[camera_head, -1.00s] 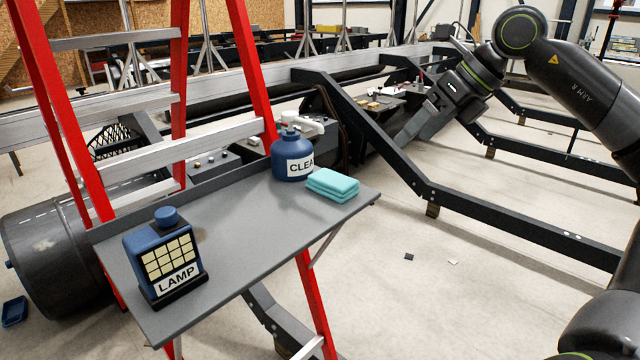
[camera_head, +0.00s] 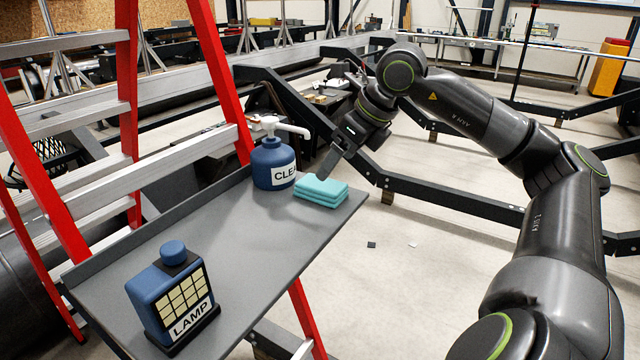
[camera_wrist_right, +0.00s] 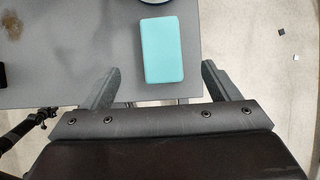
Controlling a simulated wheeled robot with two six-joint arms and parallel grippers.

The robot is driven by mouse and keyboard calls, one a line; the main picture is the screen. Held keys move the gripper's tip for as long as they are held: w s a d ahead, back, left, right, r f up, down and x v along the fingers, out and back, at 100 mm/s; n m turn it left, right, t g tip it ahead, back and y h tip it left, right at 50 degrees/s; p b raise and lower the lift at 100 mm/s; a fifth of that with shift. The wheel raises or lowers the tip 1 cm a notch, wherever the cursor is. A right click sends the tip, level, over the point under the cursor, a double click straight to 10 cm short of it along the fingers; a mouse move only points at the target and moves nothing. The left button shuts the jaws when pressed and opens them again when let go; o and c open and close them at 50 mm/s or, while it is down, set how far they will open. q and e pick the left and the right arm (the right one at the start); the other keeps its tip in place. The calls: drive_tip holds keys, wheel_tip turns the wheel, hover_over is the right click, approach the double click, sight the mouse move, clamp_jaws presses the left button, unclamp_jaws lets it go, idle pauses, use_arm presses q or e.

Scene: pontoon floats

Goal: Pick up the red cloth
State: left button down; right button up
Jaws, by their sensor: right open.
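No red cloth shows in either view; the only cloth is a folded teal cloth (camera_head: 321,192). It lies on the grey shelf (camera_head: 240,235) of a red ladder, near the shelf's right edge. It also shows in the right wrist view, as a teal rectangle (camera_wrist_right: 171,50). My right gripper (camera_head: 329,163) is just above the teal cloth in the head view. In the right wrist view its open fingers (camera_wrist_right: 158,80) stand either side of the cloth's near end, with nothing held. My left gripper is not in view.
A blue bottle (camera_head: 273,166) with a white spout and a partly hidden label stands left of the cloth. A blue lamp (camera_head: 172,295) labelled LAMP stands at the shelf's near end. The ladder's red rail (camera_head: 222,85) rises behind the shelf. Open floor lies to the right.

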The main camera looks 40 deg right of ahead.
sight(321, 183)
drive_tip(key=shift+w+a+f, duration=0.2)
drive_tip(key=shift+w+f, duration=0.15)
drive_tip(key=shift+f, duration=0.15)
drive_tip(key=shift+p+x, duration=0.4)
drive_tip(key=shift+x, duration=0.35)
drive_tip(key=shift+w+a+f+p, duration=0.1)
drive_tip(key=shift+w+f+p, duration=0.3)
drive_tip(key=shift+f+p, duration=0.3)
drive_tip(key=p+x, duration=0.1)
drive_tip(key=x, duration=0.1)
drive_tip(key=shift+w+f, duration=0.25)
drive_tip(key=shift+f, duration=0.05)
drive_tip(key=shift+w+f+p, duration=0.2)
drive_tip(key=shift+f+p, duration=0.15)
drive_tip(key=shift+f, duration=0.1)
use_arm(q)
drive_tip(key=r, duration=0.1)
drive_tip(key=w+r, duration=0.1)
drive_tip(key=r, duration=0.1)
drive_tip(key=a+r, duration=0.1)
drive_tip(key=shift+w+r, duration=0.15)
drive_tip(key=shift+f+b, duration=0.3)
use_arm(e)
drive_tip(key=shift+f, duration=0.15)
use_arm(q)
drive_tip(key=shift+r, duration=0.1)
use_arm(e)
drive_tip(key=c, duration=1.1)
drive_tip(key=shift+o, duration=0.2)
